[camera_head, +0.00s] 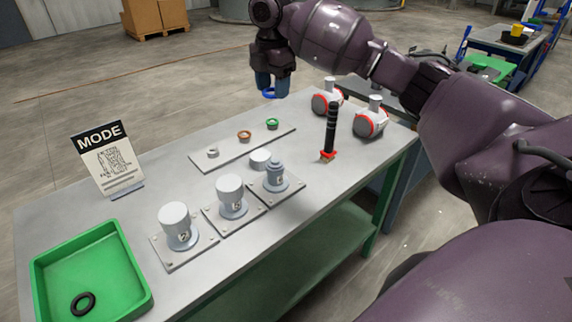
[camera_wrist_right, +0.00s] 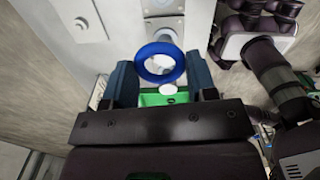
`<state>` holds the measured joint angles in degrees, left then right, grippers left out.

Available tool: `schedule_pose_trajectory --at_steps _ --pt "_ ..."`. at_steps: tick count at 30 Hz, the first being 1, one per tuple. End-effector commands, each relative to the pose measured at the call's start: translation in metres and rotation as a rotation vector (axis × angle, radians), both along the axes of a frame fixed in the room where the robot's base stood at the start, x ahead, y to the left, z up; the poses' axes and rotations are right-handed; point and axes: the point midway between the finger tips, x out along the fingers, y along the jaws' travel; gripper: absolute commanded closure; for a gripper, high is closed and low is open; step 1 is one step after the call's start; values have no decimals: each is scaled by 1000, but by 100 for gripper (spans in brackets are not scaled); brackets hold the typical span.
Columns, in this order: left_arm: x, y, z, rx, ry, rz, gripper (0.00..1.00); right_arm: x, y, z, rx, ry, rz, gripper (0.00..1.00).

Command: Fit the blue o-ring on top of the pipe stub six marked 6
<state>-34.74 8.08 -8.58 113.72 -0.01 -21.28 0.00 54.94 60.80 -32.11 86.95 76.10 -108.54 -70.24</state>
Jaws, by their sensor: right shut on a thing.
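The pipe stub marked 6 (camera_head: 276,177) stands upright on a square plate, third in a row. My right gripper is well apart from the stub. My left gripper is not in view.
Stubs marked 2 (camera_head: 178,232) and 5 (camera_head: 232,199) wear caps. A black-handled tool (camera_head: 331,130) and red-white fittings (camera_head: 370,123) stand right. A green tray (camera_head: 127,268) holds a black ring; a MODE sign (camera_head: 108,160) stands behind.

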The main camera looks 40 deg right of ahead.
Motion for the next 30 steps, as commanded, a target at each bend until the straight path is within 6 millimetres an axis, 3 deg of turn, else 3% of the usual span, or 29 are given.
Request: schedule_pose_trajectory --at_steps 6,14,30 --pt "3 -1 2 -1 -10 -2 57 -1 3 1 4 3 217 70" --pt "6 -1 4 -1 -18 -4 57 -1 3 -11 4 4 296 70" --pt "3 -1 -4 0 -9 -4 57 -1 3 -122 5 5 293 70"
